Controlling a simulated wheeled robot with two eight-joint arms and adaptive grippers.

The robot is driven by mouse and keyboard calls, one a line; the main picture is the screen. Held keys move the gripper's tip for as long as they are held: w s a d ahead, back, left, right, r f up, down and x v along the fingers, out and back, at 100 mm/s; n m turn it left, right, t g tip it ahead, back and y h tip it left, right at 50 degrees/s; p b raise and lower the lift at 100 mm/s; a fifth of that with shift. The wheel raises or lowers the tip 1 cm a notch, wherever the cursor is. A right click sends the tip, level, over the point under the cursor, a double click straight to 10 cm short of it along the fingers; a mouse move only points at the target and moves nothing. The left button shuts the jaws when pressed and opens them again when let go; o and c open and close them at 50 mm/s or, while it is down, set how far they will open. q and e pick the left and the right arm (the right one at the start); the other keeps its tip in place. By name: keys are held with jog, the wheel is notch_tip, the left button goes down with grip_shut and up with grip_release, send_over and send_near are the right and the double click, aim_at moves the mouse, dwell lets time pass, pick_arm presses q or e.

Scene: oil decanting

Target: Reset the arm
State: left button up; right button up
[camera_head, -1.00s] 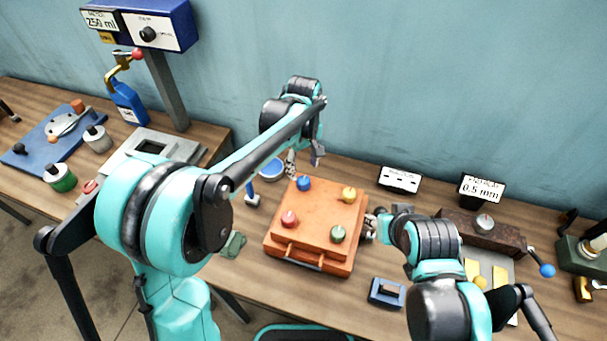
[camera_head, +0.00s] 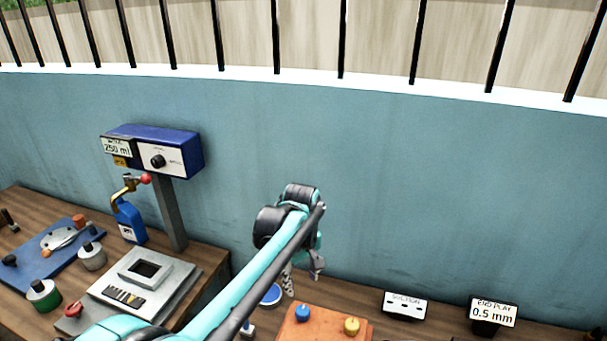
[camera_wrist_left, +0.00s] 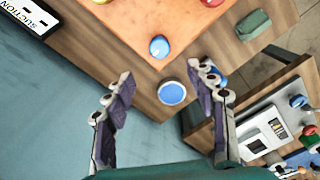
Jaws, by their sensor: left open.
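My left arm (camera_head: 250,275) reaches in from the lower left of the head view. My left gripper (camera_head: 302,275) is above the bench near the back wall, just right of a blue round dish (camera_head: 271,294). In the left wrist view the gripper (camera_wrist_left: 163,85) has its two fingers spread wide with nothing between them. The blue dish (camera_wrist_left: 172,93) lies on the wood below the gap. My right arm and gripper are out of both views.
An orange board (camera_head: 325,328) with a blue knob (camera_head: 303,312) and a yellow knob (camera_head: 352,325) is right of the gripper. A blue-headed stand (camera_head: 172,215), a blue bottle (camera_head: 129,222) and a grey scale (camera_head: 144,280) stand left. Signs (camera_head: 404,304) (camera_head: 492,313) stand at right.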

pick_arm(q)
jog(key=s+a+f+m+t+b, duration=0.3)
jog(key=s+a+f+m, duration=0.1)
jog(key=s+a, duration=0.4)
jog(key=s+a+f+m+t+b, duration=0.3)
jog(key=s+a+f+t+b, duration=0.1)
jog(key=s+a, duration=0.5)
jog(key=shift+s+f+m, duration=0.4)
jog(key=shift+s+f, duration=0.25)
jog(key=shift+s, duration=0.6)
jog(key=shift+a, duration=0.1)
